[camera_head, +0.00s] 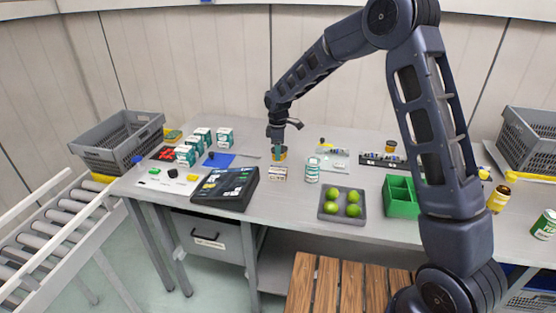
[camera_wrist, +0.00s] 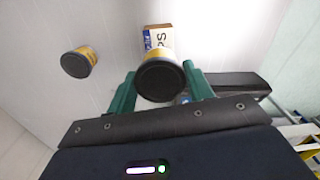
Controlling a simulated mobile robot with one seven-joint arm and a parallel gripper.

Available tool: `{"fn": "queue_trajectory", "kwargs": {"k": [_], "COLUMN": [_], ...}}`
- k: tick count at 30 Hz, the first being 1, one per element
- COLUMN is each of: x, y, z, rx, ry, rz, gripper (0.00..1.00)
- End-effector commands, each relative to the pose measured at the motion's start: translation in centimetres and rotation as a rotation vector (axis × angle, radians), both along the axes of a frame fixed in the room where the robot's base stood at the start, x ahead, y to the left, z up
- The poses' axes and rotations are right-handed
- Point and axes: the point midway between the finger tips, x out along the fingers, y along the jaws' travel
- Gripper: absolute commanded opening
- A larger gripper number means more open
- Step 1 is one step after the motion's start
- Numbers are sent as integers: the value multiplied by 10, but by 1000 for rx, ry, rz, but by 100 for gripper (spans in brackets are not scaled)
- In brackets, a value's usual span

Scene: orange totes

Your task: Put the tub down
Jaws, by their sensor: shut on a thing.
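My gripper (camera_head: 277,148) is at the middle of the grey table, pointing down. In the wrist view, its green fingers (camera_wrist: 160,88) are shut on a small yellow tub (camera_wrist: 158,76) with a dark round end facing the camera. In the head view, the yellow tub (camera_head: 280,156) shows low at the fingertips, close to the tabletop. I cannot tell whether its base touches the table. A similar yellow tub with a dark end (camera_wrist: 79,62) stands apart on the left in the wrist view.
A small white-and-orange box (camera_head: 278,173) lies just in front of the gripper, with a green-and-white can (camera_head: 312,170) to its right. A black case (camera_head: 225,188) is front left. A grey tray (camera_head: 330,208) holds several green fruits. A green bin (camera_head: 398,198) stands right.

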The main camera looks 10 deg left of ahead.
Motion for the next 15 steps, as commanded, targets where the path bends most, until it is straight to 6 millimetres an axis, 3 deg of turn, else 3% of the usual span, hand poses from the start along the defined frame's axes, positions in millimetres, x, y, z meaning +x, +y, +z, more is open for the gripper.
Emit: {"fn": "queue_trajectory", "kwargs": {"k": [5, 12, 15], "x": [0, 0, 0], "y": [0, 0, 0], "z": [-11, -41, -44], "rx": [0, 0, 1], "ry": [0, 0, -2], "rz": [1, 1, 0], "gripper": [26, 26, 26]}}
